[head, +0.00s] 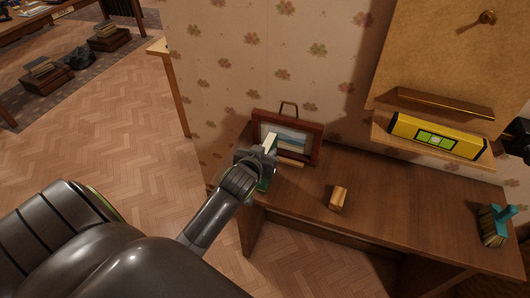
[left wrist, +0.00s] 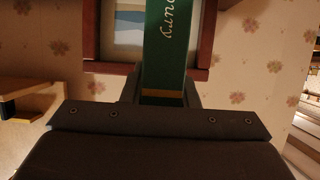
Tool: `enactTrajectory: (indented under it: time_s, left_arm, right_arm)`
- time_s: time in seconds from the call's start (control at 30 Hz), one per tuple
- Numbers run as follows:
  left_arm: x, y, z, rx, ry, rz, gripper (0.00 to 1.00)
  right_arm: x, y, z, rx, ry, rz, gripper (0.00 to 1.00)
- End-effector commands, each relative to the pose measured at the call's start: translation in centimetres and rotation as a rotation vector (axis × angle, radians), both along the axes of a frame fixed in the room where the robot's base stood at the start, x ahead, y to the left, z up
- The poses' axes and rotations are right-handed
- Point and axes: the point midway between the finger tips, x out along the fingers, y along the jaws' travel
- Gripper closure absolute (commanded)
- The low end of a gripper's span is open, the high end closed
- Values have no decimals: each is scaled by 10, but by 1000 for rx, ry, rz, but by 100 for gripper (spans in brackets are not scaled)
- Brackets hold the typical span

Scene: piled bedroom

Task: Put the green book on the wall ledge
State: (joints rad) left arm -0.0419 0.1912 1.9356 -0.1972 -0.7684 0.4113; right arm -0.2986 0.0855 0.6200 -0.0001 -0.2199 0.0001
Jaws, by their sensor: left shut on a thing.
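The green book (head: 265,183) is in my left gripper (head: 258,160), at the left end of the wooden desk, in front of a framed picture. Its pale page edge shows above the jaws, and much of it is hidden by them. In the left wrist view the book's green cover (left wrist: 165,40) with gold lettering stands upright between the fingers. A pale wooden wall ledge (head: 382,137) is at the right, above the desk, with a yellow box (head: 437,137) on it. I cannot tell whether the book touches the desk.
The framed picture (head: 314,146) leans near the wall on the desk (head: 390,215). A small wooden block (head: 339,198) lies mid-desk. A teal-handled brush (head: 494,225) stands at the right end. A narrow brown strip (head: 445,103) runs above the yellow box. The desk between block and brush is clear.

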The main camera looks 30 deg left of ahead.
Motion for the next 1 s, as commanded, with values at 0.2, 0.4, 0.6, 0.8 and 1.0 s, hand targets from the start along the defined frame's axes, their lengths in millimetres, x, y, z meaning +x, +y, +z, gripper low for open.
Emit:
enactTrajectory:
  time_s: [0.2,0.4,0.6,0.8,1.0]
  left_arm:
    - [1,-1,-5,1,-6,-2,100]
    - [1,0,-7,0,-5,-2,100]
    - [0,0,-8,0,-2,-1,52]
    - [0,0,-8,0,-2,-1,51]
    - [-3,-1,-5,0,-1,-1,51]
  right_arm:
    - [1,10,0,13,-1,-4,64]
    - [0,11,-2,13,-1,-4,64]
    - [0,8,-1,9,-1,-3,64]
    - [0,3,-1,4,1,-2,64]
    - [-1,2,0,2,1,-1,64]
